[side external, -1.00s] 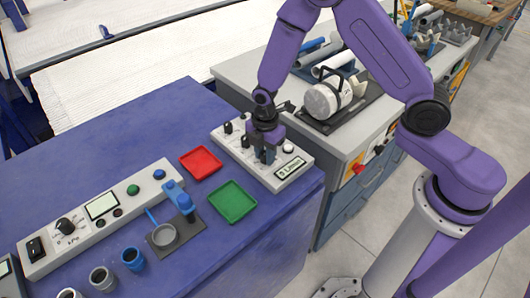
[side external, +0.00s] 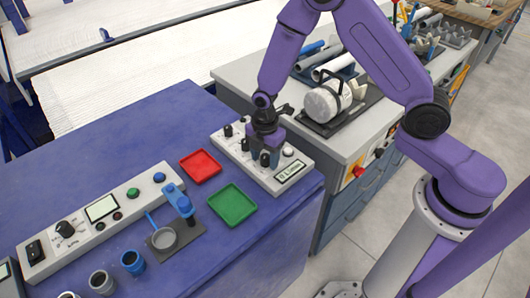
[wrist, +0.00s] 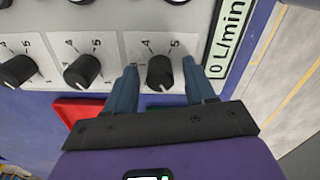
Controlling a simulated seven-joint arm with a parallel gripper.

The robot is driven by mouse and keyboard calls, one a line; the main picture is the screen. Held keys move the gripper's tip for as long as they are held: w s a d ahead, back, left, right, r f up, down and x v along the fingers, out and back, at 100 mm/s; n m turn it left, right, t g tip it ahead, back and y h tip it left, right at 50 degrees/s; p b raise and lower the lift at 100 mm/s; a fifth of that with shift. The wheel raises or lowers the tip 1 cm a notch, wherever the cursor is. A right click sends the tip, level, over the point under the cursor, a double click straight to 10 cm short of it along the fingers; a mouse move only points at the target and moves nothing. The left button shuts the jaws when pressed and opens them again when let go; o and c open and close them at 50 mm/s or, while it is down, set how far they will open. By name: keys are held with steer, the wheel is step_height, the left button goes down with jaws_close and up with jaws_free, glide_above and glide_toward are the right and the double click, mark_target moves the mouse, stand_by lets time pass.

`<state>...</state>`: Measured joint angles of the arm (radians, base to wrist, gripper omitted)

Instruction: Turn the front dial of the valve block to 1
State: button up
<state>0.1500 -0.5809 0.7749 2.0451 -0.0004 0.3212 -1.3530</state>
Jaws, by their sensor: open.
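The valve block (side external: 283,176) is a pale grey panel on the blue bench, with a row of black dials and a display. The dial nearest the side camera, the front dial (side external: 265,160), also shows in the wrist view (wrist: 160,73). The digits 4 and 5 are readable above it; its exact setting is not clear. My gripper (wrist: 160,82) is open, with one blue finger on each side of this dial and visible gaps to it. In the side view my gripper (side external: 267,152) hangs over the block. The display (wrist: 228,38) reads 0 L/min.
Two more black dials (wrist: 83,70) (wrist: 18,70) stand left of the fingers in the wrist view. A red tray (side external: 200,166) and a green tray (side external: 232,204) lie beside the block. A grey control panel (side external: 100,222) is at the left.

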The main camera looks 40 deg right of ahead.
mark_target(265, 156)
step_height(265, 156, up, 17)
steer(key=shift+r, duration=0.2)
stand_by(0.5)
steer(key=s+d+r+m, duration=0.1)
steer(key=s+d+m, duration=0.2)
steer(key=s, duration=1)
steer(key=s+d+r+m, duration=0.2)
steer(key=s+d+m, duration=0.1)
steer(key=s, duration=1.1)
steer(key=shift+d+r+m, duration=0.15)
steer(key=shift+d+m, duration=0.15)
steer(key=shift+m, duration=0.6)
